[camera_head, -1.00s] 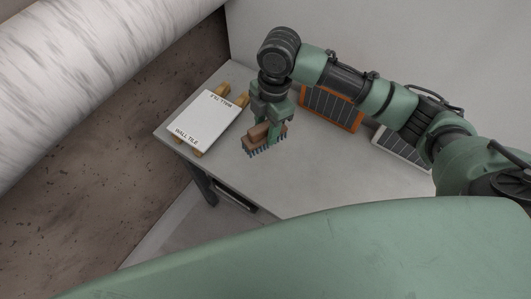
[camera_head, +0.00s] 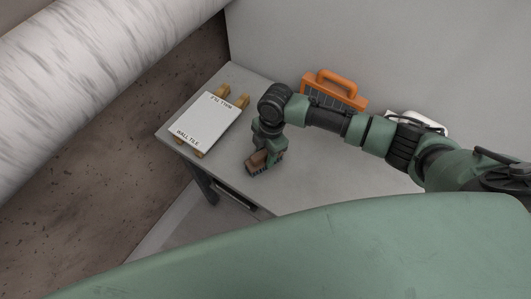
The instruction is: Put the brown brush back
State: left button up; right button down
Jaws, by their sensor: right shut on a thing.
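My right gripper (camera_head: 266,158) reaches down over the grey table (camera_head: 232,88) and is shut on the brown brush (camera_head: 257,163). The brush is at or just above the tabletop, near the front edge; I cannot tell if it touches. The gripper partly covers it. My left gripper is not in view.
A white wall tile box (camera_head: 206,121) lies on wooden supports (camera_head: 240,101) at the table's left. An orange-handled item (camera_head: 338,82) and a white-handled item (camera_head: 425,121) stand at the back by the wall, partly behind my arm. Bare table lies between box and gripper.

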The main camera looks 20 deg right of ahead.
jog(key=c, duration=1)
grip_release()
jog(key=shift+s+f, duration=0.1)
jog(key=shift+o, duration=0.8)
jog(key=r+b, duration=0.1)
jog(key=r, duration=0.2)
jog(key=d+r, duration=0.1)
jog(key=r, duration=0.3)
jog(key=r+b, duration=0.1)
jog(key=r, duration=0.2)
jog(key=shift+w+d+r+b, duration=0.15)
jog(key=shift+w+r+b, duration=0.15)
jog(key=shift+w+b, duration=0.05)
jog(key=shift+d+r, duration=0.1)
jog(key=shift+r, duration=0.6)
jog(key=shift+r, duration=0.1)
